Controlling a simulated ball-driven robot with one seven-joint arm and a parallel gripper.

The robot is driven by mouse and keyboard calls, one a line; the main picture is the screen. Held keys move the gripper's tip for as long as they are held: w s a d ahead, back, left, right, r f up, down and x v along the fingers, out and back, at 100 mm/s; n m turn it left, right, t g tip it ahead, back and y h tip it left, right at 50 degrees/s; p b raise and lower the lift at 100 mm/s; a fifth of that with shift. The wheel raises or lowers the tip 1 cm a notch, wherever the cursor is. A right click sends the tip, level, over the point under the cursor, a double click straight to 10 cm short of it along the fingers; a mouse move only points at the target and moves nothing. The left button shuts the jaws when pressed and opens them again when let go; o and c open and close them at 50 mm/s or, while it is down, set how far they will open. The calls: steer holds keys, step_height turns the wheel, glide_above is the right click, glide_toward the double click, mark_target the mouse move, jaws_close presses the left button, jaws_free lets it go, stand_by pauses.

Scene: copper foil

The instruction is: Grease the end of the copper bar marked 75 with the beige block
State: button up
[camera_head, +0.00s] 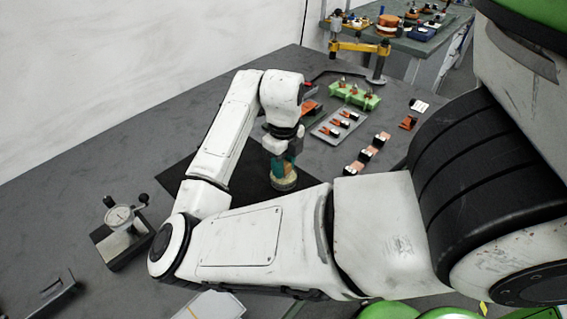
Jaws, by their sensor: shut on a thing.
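My gripper (283,158) has teal fingers and points down over the black mat. It is shut on a small beige-brown piece, mostly hidden by the fingers; I cannot tell whether it is the beige block. A round beige thing (284,183) sits directly below the fingertips, and I cannot tell whether the held piece touches it. Several copper pieces with black and white parts (366,155) lie in a row on the table to the right. Their markings are too small to read, so I cannot tell which is 75.
A grey tray (325,133) with copper pieces and a green rack (357,96) stand behind the gripper. The black mat (180,178) lies under my arm. A yellow-armed fixture (360,47) stands at the back.

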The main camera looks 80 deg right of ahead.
steer(key=shift+f+b, duration=0.45)
steer(key=shift+f, duration=0.15)
stand_by(1.5)
steer(key=shift+r, duration=0.15)
steer(key=shift+r+p, duration=2.75)
steer(key=shift+r, duration=0.7)
